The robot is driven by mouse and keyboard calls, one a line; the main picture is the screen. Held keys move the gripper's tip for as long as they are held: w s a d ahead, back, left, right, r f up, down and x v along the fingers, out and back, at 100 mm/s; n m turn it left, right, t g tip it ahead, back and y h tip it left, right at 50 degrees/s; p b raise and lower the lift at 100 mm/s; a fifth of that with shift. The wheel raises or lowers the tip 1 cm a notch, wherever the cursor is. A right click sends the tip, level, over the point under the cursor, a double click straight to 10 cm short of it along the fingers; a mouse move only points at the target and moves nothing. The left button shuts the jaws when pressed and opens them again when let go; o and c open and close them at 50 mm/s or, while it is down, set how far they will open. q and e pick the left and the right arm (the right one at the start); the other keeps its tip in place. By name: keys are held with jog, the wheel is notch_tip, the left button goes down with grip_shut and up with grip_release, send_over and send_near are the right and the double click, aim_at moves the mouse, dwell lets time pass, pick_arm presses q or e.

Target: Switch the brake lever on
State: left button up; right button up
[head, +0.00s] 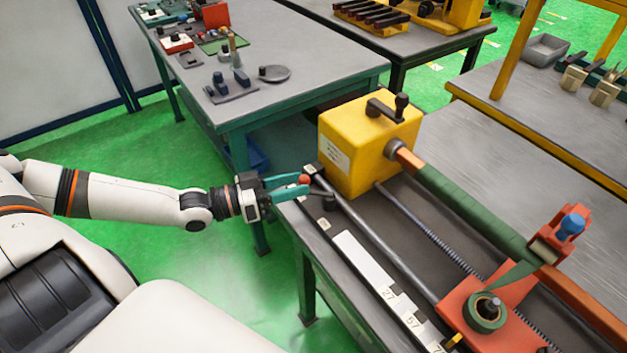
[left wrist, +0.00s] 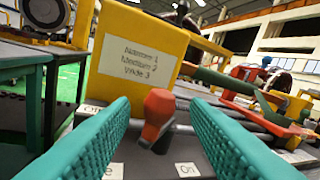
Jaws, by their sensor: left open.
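The brake lever has a red knob (head: 304,179) and sits at the near end of the winding machine, beside the yellow gearbox (head: 352,160). In the left wrist view the red lever (left wrist: 157,112) stands between my finger pads, with a gap visible on each side. An "On" label (left wrist: 187,170) lies in front of it to the right; a partly hidden "Off" label (left wrist: 92,108) is behind to the left. My left gripper (head: 301,184) is open, its teal fingers around the knob; they also show in the left wrist view (left wrist: 161,104). My right gripper is out of view.
The yellow gearbox with a black crank (head: 388,106) stands just beyond the lever. A long rod (head: 375,240) and a numbered scale (head: 370,275) run along the machine. A grey table (head: 300,85) with small parts stands behind. Green floor is free at left.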

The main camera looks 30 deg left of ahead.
aim_at(309, 180)
pick_arm(q)
jog(key=x, duration=0.4)
jog(key=shift+w+d, duration=0.3)
jog(key=shift+w, duration=0.05)
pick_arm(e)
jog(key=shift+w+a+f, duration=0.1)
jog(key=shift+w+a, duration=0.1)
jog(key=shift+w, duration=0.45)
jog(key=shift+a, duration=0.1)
